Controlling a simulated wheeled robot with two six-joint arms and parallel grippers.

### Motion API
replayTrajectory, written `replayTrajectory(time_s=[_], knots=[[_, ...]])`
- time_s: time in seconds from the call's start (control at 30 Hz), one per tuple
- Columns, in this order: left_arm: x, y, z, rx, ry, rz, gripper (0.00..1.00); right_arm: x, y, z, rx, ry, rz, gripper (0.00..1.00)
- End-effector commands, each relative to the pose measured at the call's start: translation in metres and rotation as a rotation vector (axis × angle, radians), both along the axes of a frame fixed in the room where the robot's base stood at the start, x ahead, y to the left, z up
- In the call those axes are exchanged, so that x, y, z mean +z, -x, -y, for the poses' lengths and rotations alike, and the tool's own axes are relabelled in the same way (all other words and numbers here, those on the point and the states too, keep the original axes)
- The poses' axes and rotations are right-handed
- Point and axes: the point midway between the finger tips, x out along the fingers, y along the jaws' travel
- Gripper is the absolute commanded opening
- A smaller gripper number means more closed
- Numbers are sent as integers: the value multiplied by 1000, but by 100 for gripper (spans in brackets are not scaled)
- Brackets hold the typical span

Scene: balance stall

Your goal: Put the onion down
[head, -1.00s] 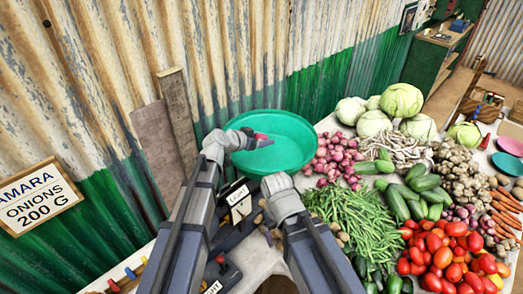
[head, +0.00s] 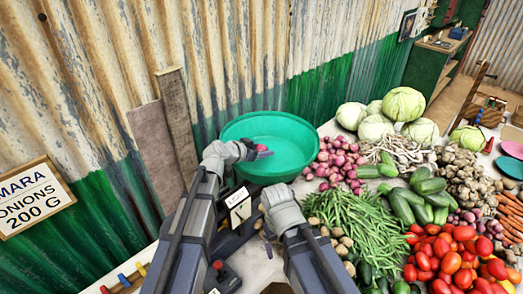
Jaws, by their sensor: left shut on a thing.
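My left gripper (head: 254,151) is shut on a small reddish-pink onion (head: 262,148). In the head view, the onion shows in front of the green basin (head: 290,163), near its left side. I cannot tell whether it is above the basin or touching it. The gripper hides part of the onion. My right arm reaches up from the bottom, its wrist to the right of the small "LIGHT" card. Its gripper is mostly hidden, and its jaws cannot be made out.
A pile of onions (head: 338,163) lies right of the basin, with green beans (head: 352,222), cucumbers, tomatoes (head: 450,262) and cabbages (head: 405,103) beyond. A white card (head: 238,203) stands between my arms. A corrugated wall (head: 230,60) rises behind the basin.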

Motion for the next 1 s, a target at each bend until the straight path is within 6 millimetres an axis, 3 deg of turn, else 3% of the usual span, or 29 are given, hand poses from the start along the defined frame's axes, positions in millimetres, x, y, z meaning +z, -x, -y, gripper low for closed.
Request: replayTrajectory(time_s=[0.17, 0.2, 0.43, 0.73, 0.9, 1.0], knots=[[-3, 0, 0, 0, 0, 0, 7, -3, 0, 0, 0, 0, 0, 81], [-3, 0, 0, 0, 0, 0, 68, -3, 0, 0, 0, 0, 0, 81], [-3, 0, 0, 0, 0, 0, 94, -3, 0, 0, 0, 0, 0, 81], [-1, 0, 0, 0, 0, 0, 97, -1, 0, 0, 0, 0, 0, 81], [15, 0, 0, 0, 0, 0, 97, 15, 0, 0, 0, 0, 0, 81], [26, 18, -14, 3, 0, 1, 97, 26, 0, 0, 1, 0, 0, 81]])
